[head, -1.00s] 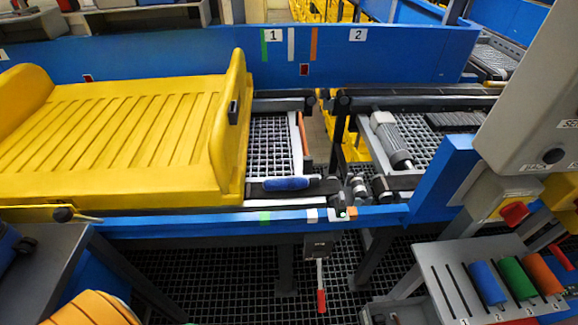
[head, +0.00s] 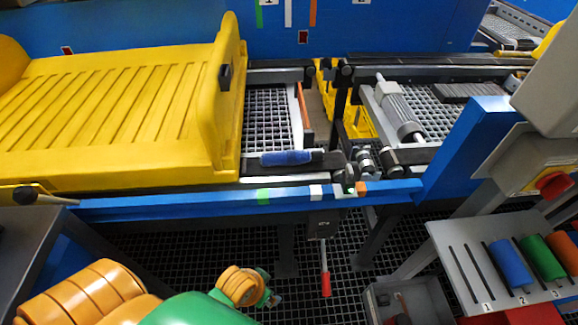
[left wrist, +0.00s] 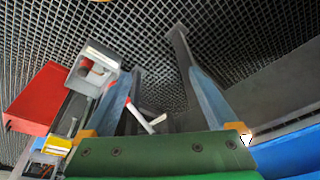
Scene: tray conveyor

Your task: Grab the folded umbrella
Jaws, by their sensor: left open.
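A small rounded blue object (head: 286,157), which looks like the folded umbrella, lies lengthwise on the dark strip at the near side of the conveyor, right of the yellow tray (head: 120,180). Nothing touches it from my side. My left arm comes in low at the left of the head view, below and in front of the blue rail. Its gripper is hard to make out there. In the left wrist view my left gripper (left wrist: 158,95) is open and empty, with the grid floor beyond its fingers. The blue object is not visible in that view. My right gripper is not in view.
The blue rail (head: 230,202) runs between my left arm and the conveyor. A red-handled lever (head: 325,283) hangs below it. A grey rack (head: 455,250) with coloured rollers stands at the right. A grey table (head: 35,235) is at the left.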

